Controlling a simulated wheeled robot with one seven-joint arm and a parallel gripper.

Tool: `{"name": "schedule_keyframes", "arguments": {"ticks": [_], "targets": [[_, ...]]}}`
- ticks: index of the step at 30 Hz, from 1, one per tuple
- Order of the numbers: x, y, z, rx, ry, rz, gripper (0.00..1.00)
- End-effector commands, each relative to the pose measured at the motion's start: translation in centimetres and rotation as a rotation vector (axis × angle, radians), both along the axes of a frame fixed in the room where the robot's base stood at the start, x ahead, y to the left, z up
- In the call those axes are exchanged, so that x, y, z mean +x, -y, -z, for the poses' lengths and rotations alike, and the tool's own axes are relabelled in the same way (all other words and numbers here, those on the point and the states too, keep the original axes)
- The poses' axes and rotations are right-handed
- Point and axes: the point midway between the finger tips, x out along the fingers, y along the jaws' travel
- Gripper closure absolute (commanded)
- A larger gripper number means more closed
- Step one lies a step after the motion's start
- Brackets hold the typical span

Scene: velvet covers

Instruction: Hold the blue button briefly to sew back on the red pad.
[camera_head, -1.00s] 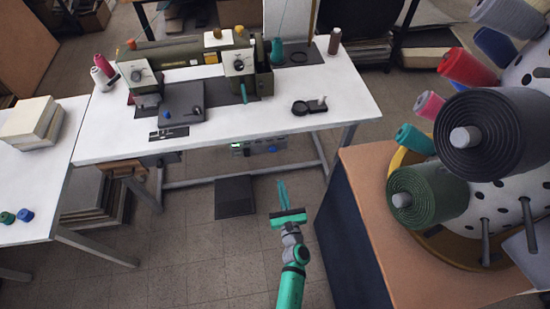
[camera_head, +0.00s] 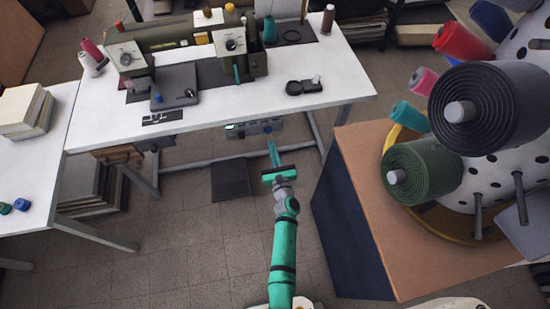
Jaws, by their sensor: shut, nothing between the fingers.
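A control box (camera_head: 240,131) hangs under the front of the white sewing table. It has a small green display at its left. A small blue button (camera_head: 267,129) shows on its face towards the right. My gripper (camera_head: 271,146) is shut and empty, in front of and a little below the button in the picture. I cannot tell whether its tips touch the box; they look apart from it. I make out no red pad; a dark grey plate (camera_head: 178,80) with a small blue piece lies at the machine's left head.
The sewing machine (camera_head: 180,38) stands on the white table (camera_head: 215,108). A brown-topped cabinet (camera_head: 365,200) with large thread spools stands close on the right. A side table (camera_head: 40,170) is on the left. A dark pedal plate (camera_head: 230,180) lies on the floor below.

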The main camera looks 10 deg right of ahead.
Motion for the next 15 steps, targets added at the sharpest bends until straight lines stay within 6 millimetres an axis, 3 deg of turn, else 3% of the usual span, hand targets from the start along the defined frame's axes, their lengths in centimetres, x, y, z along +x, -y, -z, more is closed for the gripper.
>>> {"name": "schedule_keyframes", "arguments": {"ticks": [6, 15], "targets": [[3.2, 0.0, -0.1, -0.001, 0.001, -0.001, 1.00], [4.6, -0.1, 0.0, 0.000, 0.000, -0.001, 1.00]]}}
